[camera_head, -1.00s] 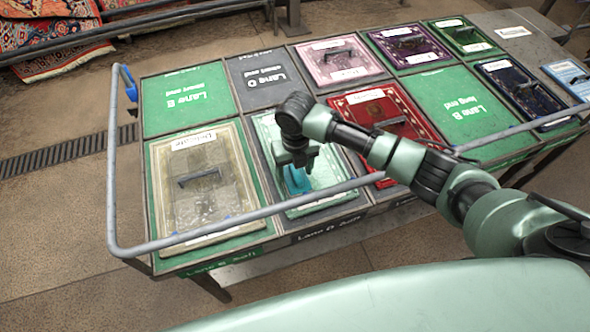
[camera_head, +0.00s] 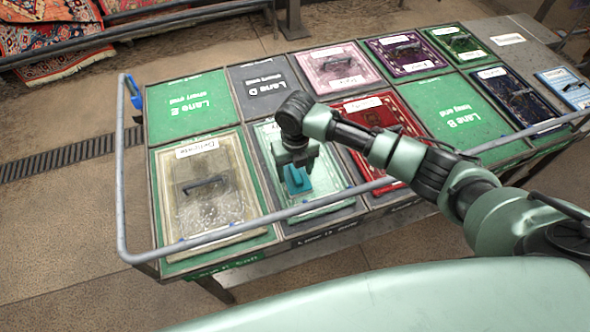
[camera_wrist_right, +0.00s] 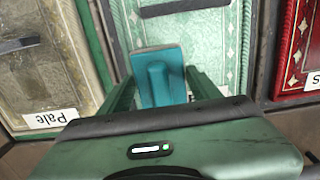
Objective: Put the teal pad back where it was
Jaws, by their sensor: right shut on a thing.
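The teal pad (camera_head: 298,181) is in my right gripper (camera_head: 296,166), over the pale green framed rug panel (camera_head: 335,175) in the front row of the table. In the right wrist view the teal pad (camera_wrist_right: 160,76) sits between the two green fingers of my right gripper (camera_wrist_right: 162,92), and the pale green panel (camera_wrist_right: 210,40) with a dark handle lies beyond it. I cannot tell whether the pad's underside touches the panel. My left gripper is not in view.
A beige panel (camera_head: 230,215) lies left of the pale green one and a red panel (camera_head: 402,140) right of it. A grey rail (camera_head: 121,170) runs around the table's left and front. Green Lane E (camera_head: 190,105) and Lane B (camera_head: 455,108) areas are bare.

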